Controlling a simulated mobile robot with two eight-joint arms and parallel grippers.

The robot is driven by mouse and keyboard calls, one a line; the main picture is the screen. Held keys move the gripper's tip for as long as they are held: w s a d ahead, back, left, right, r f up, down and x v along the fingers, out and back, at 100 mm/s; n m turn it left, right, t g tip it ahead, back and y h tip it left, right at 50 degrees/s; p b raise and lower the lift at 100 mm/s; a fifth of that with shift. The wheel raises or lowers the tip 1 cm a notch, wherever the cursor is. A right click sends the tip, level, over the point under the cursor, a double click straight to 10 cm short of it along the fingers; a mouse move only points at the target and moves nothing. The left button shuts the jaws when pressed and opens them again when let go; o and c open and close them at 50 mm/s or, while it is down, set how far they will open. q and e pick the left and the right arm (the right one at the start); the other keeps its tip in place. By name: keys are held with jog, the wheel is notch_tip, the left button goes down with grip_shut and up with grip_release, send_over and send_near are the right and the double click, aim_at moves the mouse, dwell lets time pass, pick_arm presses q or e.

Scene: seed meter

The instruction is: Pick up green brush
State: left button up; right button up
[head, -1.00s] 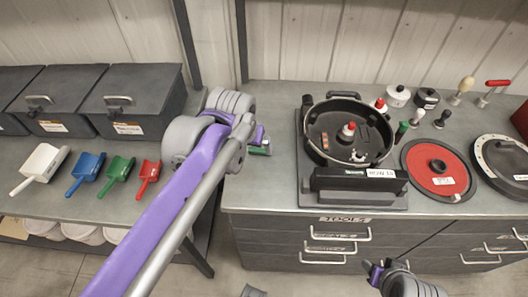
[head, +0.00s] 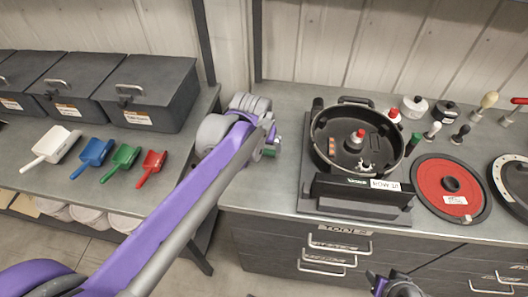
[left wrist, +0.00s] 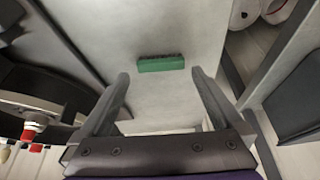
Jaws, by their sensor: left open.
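The green brush (left wrist: 161,63) shows as a small green block on a light grey surface in the left wrist view. It lies just beyond my left gripper's fingertips, roughly centred between them, and nothing is held. In the head view, part of the green brush (head: 270,151) shows at the left end of the right bench, mostly hidden by my left wrist. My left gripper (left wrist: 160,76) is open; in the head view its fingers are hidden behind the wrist. My right gripper (head: 378,283) is low at the bottom edge of the head view, in front of the drawers; its jaws are unclear.
A black round pan (head: 321,150) stands on a dark base right of the brush. A red disc (head: 432,186) lies further right. White, blue, green and red scoops lie on the left bench (head: 50,193), before dark lidded bins (head: 155,85). A gap separates the benches.

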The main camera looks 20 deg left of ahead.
aim_at(264, 150)
pick_arm(q)
jog(key=x, duration=0.3)
jog(key=shift+w+a+f, duration=0.1)
jog(key=shift+w+f, duration=0.1)
jog(key=shift+f, duration=0.1)
jog(key=c, duration=1.1)
jog(key=shift+r, duration=0.15)
